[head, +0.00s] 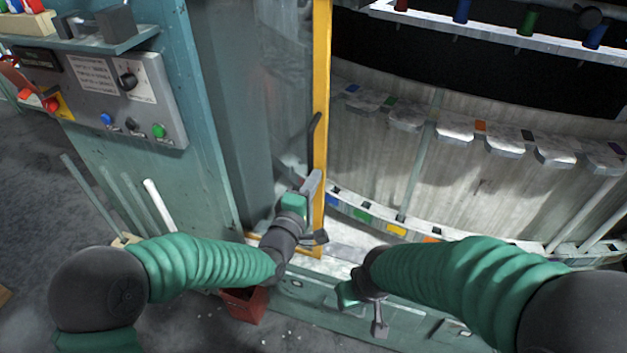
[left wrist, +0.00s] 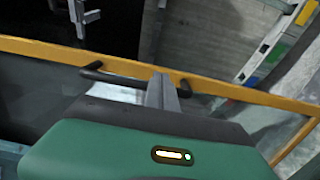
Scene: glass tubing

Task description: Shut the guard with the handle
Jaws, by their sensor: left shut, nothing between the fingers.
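The guard is a clear panel with a yellow frame (head: 321,75), upright at the left of the machine's opening, which is uncovered to the right. Its black bar handle (head: 314,132) sits upright on the frame. My left gripper (head: 313,183) is at the handle's lower part, shut with nothing between the fingers. In the left wrist view the grey fingertips (left wrist: 163,88) overlap the black handle (left wrist: 120,78) along the yellow frame (left wrist: 240,93); I cannot tell whether they touch it. My right gripper (head: 379,325) hangs low at the front, apart from the guard, its jaws unclear.
A control panel (head: 140,100) with knobs and buttons is on the teal cabinet at left. Inside the opening are curved rows of grey holders (head: 470,133) with coloured tags. A red bin (head: 243,303) stands low under my left arm. A white rod (head: 158,205) stands by the cabinet.

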